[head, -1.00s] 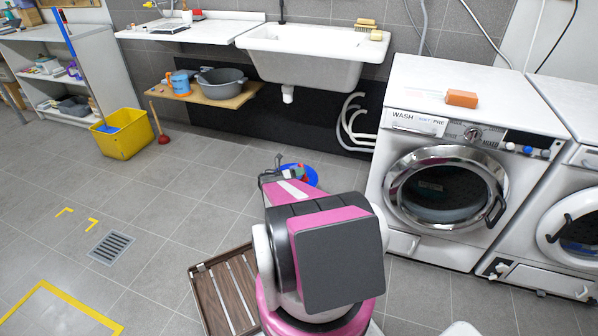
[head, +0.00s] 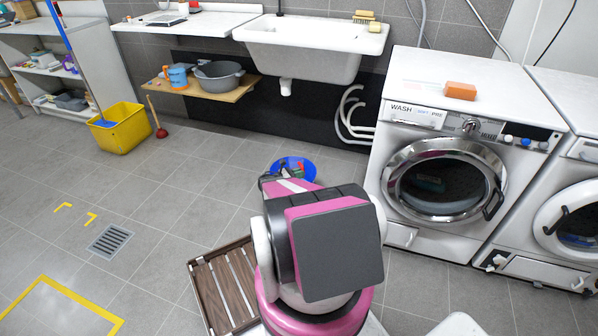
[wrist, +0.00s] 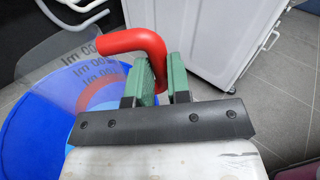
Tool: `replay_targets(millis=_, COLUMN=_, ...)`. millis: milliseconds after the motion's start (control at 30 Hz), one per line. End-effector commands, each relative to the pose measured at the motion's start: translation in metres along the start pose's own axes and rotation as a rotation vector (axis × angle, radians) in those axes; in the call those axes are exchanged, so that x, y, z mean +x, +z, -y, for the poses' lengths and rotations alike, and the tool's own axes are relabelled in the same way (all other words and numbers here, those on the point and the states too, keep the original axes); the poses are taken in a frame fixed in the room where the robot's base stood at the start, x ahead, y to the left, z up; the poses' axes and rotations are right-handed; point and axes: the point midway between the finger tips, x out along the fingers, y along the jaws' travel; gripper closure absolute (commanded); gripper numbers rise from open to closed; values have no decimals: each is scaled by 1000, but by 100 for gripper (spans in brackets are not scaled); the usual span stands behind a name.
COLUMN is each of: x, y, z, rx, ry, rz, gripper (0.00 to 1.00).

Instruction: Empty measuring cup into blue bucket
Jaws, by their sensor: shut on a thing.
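The measuring cup is clear plastic with dark printed markings; its body (wrist: 88,72) and red handle (wrist: 135,42) show in the wrist view. My gripper (wrist: 160,78) has green pads and is shut on the red handle. The blue bucket (wrist: 30,125) lies below and left of it there, with the clear cup body overlapping it. An orange ring shows through the cup; I cannot tell whether anything is inside. In the head view the blue bucket (head: 308,172) stands on the floor, partly hidden by my arm and gripper (head: 268,183).
A washing machine (head: 462,160) stands close right of the blue bucket. A wooden slatted crate (head: 222,285) lies near my base. A yellow bucket (head: 122,130) and red plunger (head: 160,132) stand at the left. The tiled floor between is clear.

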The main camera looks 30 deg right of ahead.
Motion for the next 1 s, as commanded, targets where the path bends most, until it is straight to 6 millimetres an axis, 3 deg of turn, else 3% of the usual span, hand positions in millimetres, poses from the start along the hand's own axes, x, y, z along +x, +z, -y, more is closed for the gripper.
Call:
replay_targets(millis=333, x=0, y=-3, z=-1, rx=31, ry=0, rz=0, gripper=100)
replay_targets(millis=600, x=0, y=-21, z=-10, rx=192, ry=0, rz=1, gripper=100)
replay_targets(millis=1000, x=0, y=-18, z=-8, rx=204, ry=0, rz=1, gripper=100)
